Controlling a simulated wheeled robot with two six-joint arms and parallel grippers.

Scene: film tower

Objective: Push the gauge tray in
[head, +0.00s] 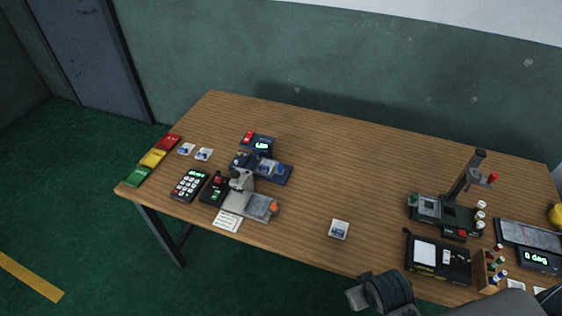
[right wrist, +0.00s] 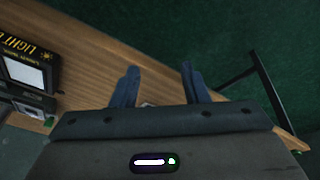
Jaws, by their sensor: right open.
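A dark blue gauge-like unit (head: 258,144) with a lit green readout and a red part stands on the left half of the table in the head view. A flat blue tray-like base (head: 282,178) sits in front of it, carrying small pale and blue parts. I cannot tell for sure which part is the gauge tray, or how far out it is. My right gripper (head: 362,290) is at the bottom of the head view, by the table's front edge and well away from the unit. In the right wrist view its fingers (right wrist: 158,85) are apart and empty. My left gripper is out of view.
A light box (head: 424,252) and a dark stand (head: 446,212) are at right.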

